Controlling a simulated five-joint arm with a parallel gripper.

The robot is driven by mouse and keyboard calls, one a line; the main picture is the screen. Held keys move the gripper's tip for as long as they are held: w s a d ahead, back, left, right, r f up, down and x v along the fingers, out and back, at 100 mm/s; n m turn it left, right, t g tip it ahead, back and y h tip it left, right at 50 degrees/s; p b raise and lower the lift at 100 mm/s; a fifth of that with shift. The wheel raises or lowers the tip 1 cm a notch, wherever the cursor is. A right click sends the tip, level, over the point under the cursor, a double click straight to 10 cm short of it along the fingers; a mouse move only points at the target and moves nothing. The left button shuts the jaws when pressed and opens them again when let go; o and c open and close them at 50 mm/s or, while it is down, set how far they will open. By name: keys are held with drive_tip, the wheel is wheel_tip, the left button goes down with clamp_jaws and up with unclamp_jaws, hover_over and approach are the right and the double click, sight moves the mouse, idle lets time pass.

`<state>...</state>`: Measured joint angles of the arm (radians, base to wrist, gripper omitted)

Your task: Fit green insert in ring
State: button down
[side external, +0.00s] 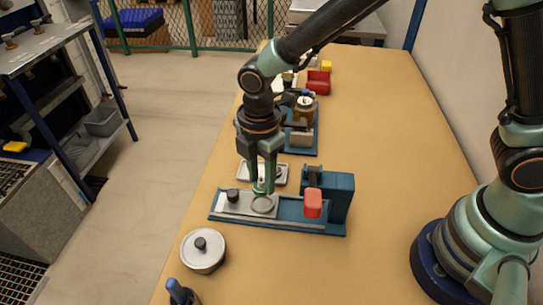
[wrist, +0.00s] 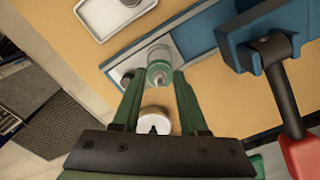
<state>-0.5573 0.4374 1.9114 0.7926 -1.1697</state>
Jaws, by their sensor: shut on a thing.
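My gripper (side external: 264,188) is shut on the green insert (wrist: 159,72), which is upright between the fingertips in the wrist view. The grey ring (side external: 262,205) lies on the plate of the blue fixture (side external: 290,228). In the side view the insert is small and mostly hidden by the fingers, and its lower end is just above or at the ring. In the wrist view the ring (wrist: 150,52) shows right behind the insert. I cannot tell whether the insert is inside the ring. The fingertips (wrist: 156,78) partly frame it.
A blue block with a red-handled lever (side external: 313,203) stands right of the ring. A black knob (side external: 233,195) is to its left. A pale tray (side external: 280,174) lies behind, a round lidded pot (side external: 203,252) in front.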

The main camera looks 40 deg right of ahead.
drive_tip(key=shift+f, duration=2.4)
idle(1.7)
drive_tip(key=shift+c, duration=1.8)
unclamp_jaws()
drive_tip(key=shift+o, duration=1.2)
drive_tip(key=shift+r, duration=0.1)
drive_tip(key=shift+r, duration=3.45)
